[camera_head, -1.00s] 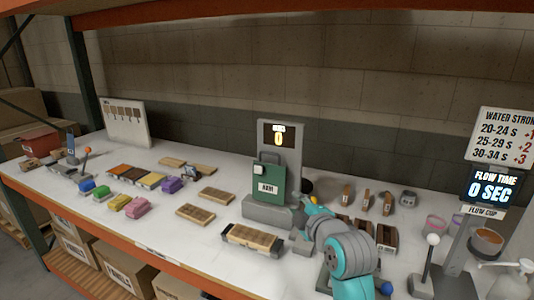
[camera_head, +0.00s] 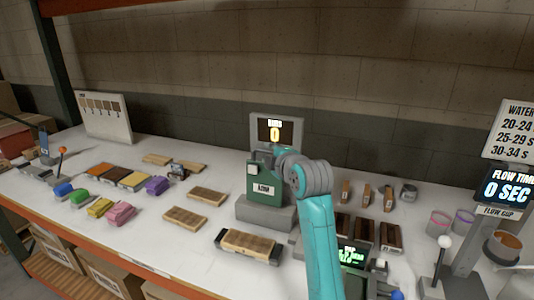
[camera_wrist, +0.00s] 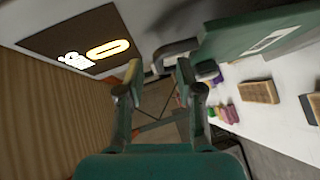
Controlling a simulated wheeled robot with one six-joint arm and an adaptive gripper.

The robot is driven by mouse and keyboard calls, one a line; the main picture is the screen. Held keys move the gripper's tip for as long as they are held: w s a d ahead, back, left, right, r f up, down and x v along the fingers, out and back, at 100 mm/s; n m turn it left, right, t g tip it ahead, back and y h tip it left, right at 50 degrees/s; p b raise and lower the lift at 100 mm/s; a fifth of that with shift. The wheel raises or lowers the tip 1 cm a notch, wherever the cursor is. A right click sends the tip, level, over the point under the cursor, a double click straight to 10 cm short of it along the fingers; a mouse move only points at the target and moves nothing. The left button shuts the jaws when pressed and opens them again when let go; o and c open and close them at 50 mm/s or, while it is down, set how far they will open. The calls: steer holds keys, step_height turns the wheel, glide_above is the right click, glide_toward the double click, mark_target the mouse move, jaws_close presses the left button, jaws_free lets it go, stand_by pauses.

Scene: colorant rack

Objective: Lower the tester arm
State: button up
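The tester (camera_head: 265,215) is a grey stand with a display reading 0; the display (camera_wrist: 85,45) also shows tilted in the wrist view. Its tester arm (camera_head: 265,190) is a green plate labelled ARM, standing upright against the front; the green plate is at the upper right of the wrist view (camera_wrist: 265,35). A grey handle (camera_wrist: 175,49) at the plate's edge lies just beyond my fingertips. My gripper (camera_wrist: 158,72) is open, its fingers apart beside the handle; whether they touch it is unclear. In the head view my wrist covers the plate's upper right.
A sample block (camera_head: 248,246) lies in front of the tester. Wooden samples (camera_head: 186,218) and coloured blocks (camera_head: 120,213) lie to the left. Dark wood pieces (camera_head: 365,232) and a flow cup stand (camera_head: 468,240) are to the right. The brick wall is close behind.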

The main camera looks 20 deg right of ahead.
steer(key=shift+x, duration=1.05)
jaws_close()
steer(key=shift+s+a, duration=0.1)
